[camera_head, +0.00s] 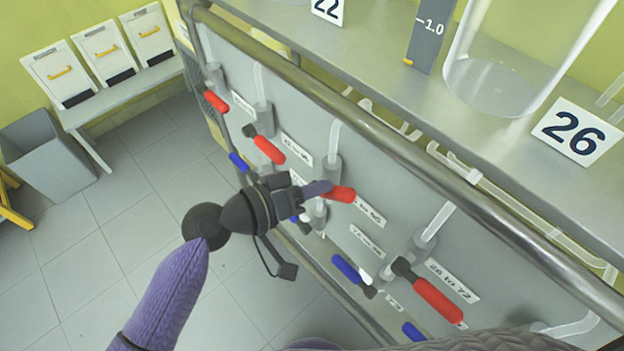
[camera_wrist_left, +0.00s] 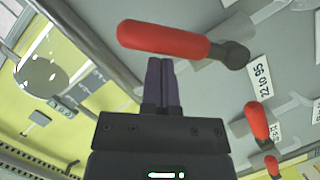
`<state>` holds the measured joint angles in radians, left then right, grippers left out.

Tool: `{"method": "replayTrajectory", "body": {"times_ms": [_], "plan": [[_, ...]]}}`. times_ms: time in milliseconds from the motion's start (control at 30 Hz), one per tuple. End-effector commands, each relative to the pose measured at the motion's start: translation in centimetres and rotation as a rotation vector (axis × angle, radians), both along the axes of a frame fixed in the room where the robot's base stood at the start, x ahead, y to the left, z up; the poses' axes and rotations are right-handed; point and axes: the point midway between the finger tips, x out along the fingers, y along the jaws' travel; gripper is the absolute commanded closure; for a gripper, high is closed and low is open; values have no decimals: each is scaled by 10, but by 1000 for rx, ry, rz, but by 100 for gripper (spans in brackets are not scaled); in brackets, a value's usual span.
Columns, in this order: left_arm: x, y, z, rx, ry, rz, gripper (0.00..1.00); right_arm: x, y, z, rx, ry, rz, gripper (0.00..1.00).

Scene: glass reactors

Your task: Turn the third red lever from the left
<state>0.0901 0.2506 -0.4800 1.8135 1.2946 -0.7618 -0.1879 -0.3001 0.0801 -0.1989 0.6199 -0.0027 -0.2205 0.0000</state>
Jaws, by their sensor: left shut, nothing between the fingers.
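Several red levers run along the grey panel. The third from the left (camera_head: 340,194) has its dark pivot hidden behind my gripper in the head view. It shows large in the left wrist view (camera_wrist_left: 165,40), lying roughly crosswise just past my fingertips. My left gripper (camera_head: 322,187) is shut and empty, with its fingertips at this lever's handle; it also shows in the left wrist view (camera_wrist_left: 162,64). I cannot tell whether they touch. The first red lever (camera_head: 216,101), second (camera_head: 269,149) and fourth (camera_head: 438,300) stand clear of the gripper. My right gripper is not in view.
Blue levers (camera_head: 346,268) sit lower on the panel, one close by my gripper. A metal rail (camera_head: 400,150) runs above the levers. A glass vessel (camera_head: 490,85) and a "26" sign (camera_head: 577,133) are on the shelf.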

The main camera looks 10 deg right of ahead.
Motion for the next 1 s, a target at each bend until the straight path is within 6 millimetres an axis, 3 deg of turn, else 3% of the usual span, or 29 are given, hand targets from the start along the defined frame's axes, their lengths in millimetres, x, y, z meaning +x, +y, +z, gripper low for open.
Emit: {"method": "replayTrajectory", "body": {"times_ms": [700, 1000], "plan": [[-22, -16, -31, 346, -475, -2, 100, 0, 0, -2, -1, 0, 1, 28], [-23, -17, -38, 355, -486, -1, 100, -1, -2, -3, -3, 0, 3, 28]]}}
